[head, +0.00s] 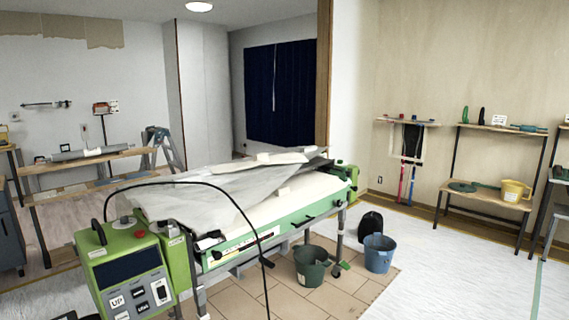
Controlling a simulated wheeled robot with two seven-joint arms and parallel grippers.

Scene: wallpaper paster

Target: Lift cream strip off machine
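The pasting machine (260,240) is a long green-framed table on metal legs, standing in the middle of the head view. A pale cream strip (312,190) lies along its top, nearer its front right side. A crumpled grey-white sheet (205,200) lies over the left and middle of the top and covers part of the cream strip. A folded off-white piece (280,159) lies at the far end; I cannot tell whether it is part of the same strip. Neither of my grippers shows in this view.
A green control box (125,270) with a screen stands at the machine's near left end. A black cable (240,212) arches across the machine's front. Dark green bucket (311,265) and blue bucket (379,253) stand on the floor at right. Floor further right is mostly clear.

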